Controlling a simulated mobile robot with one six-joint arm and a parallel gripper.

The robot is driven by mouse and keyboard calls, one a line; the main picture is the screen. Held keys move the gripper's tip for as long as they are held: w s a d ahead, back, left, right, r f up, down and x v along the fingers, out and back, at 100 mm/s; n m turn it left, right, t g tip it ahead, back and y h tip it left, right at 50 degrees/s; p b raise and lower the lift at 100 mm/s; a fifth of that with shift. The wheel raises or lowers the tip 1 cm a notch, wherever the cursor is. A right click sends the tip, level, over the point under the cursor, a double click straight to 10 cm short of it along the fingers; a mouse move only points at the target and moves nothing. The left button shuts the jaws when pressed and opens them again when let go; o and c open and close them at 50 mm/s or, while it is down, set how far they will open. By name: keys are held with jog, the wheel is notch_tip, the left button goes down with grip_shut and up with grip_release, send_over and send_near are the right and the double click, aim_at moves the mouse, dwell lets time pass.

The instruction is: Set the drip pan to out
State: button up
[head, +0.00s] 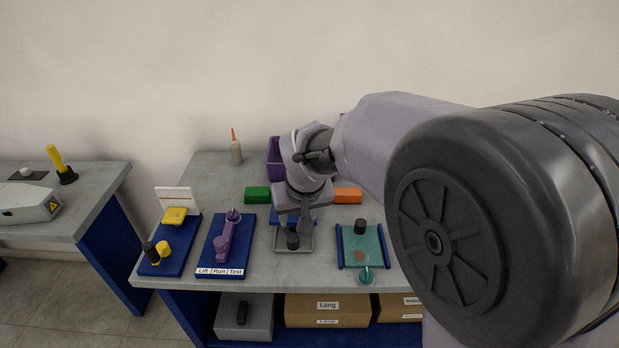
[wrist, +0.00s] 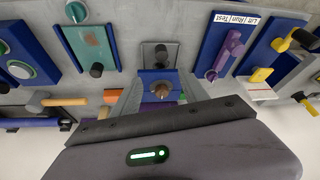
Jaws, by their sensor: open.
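The likely drip pan is a small grey tray (head: 294,250) with a black knob (head: 293,241), at the front of a blue block in the middle of the bench. In the wrist view the tray (wrist: 160,46) sticks out from the blue block (wrist: 146,76), which has a brownish cone on it. My gripper (head: 296,220) is open above the block and points down. In the wrist view its fingers (wrist: 161,77) stand apart on either side of the block, with the knob just beyond the tips. I cannot tell whether they touch anything. The gripper hides part of the block in the head view.
A teal plate (head: 362,247) with a black knob lies right of the tray. A blue board with a purple lever (head: 225,240), labelled Lift, Run, Test, is to the left. Green (head: 257,195) and orange (head: 348,195) blocks and a purple bin (head: 273,160) stand behind.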

aim_at(293, 237)
jog(key=b+x, duration=0.2)
jog(key=x, duration=0.3)
jog(key=b+x, duration=0.2)
jog(key=x, duration=0.4)
jog(key=b+x, duration=0.1)
jog(key=x, duration=0.5)
jog(key=shift+a+f+b, duration=0.1)
jog(key=shift+a+b, duration=0.2)
jog(key=shift+b, duration=0.1)
grip_shut()
